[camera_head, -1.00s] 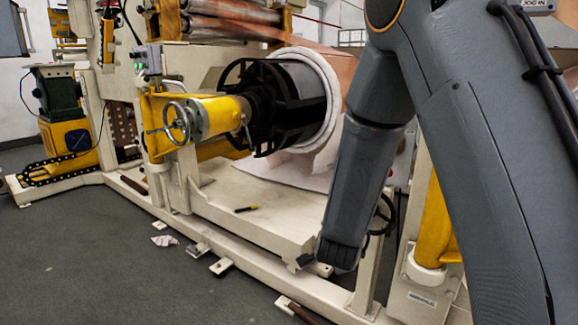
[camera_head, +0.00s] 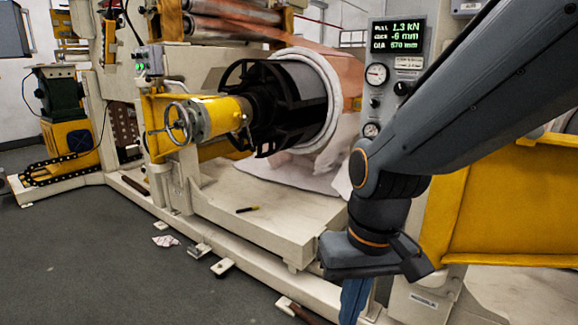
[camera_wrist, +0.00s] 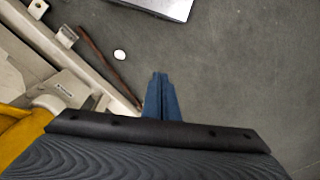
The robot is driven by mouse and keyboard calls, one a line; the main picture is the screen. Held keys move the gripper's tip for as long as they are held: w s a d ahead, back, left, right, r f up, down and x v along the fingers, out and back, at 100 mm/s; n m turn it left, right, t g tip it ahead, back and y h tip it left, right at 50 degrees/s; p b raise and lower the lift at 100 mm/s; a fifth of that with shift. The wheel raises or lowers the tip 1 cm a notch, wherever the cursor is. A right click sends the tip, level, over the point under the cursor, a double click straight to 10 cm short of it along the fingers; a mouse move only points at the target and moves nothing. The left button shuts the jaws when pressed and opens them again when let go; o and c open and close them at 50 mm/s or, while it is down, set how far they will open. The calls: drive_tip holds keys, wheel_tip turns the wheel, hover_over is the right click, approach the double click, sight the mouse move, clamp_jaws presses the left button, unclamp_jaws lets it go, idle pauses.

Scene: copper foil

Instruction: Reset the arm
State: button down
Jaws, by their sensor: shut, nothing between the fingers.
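My gripper (camera_head: 350,310) hangs at the lower right of the head view, with its blue fingers pointing down and cut off by the bottom edge. My grey arm comes in from the upper right and bends at an elbow above it. In the wrist view the blue fingers (camera_wrist: 161,76) lie close together, shut and empty, over the grey floor. The gripper is in front of the machine's cream base frame (camera_head: 280,235), with no object at its fingertips.
A foil roll (camera_head: 315,95) sits on a black spindle behind a yellow handwheel unit (camera_head: 215,118). A gauge panel (camera_head: 393,70) reads 1.3 kN. The wrist view shows a brown rod (camera_wrist: 105,62) and a white disc (camera_wrist: 119,54).

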drive_tip(key=s+d+r+m+h+p, duration=0.1)
drive_tip(key=s+d+r+p, duration=0.1)
drive_tip(key=d+r+p, duration=0.7)
drive_tip(key=shift+s+d+m+g+p, duration=0.15)
drive_tip(key=shift+d+m+g+p, duration=0.2)
drive_tip(key=shift+p, duration=3.15)
drive_tip(key=shift+a, duration=0.1)
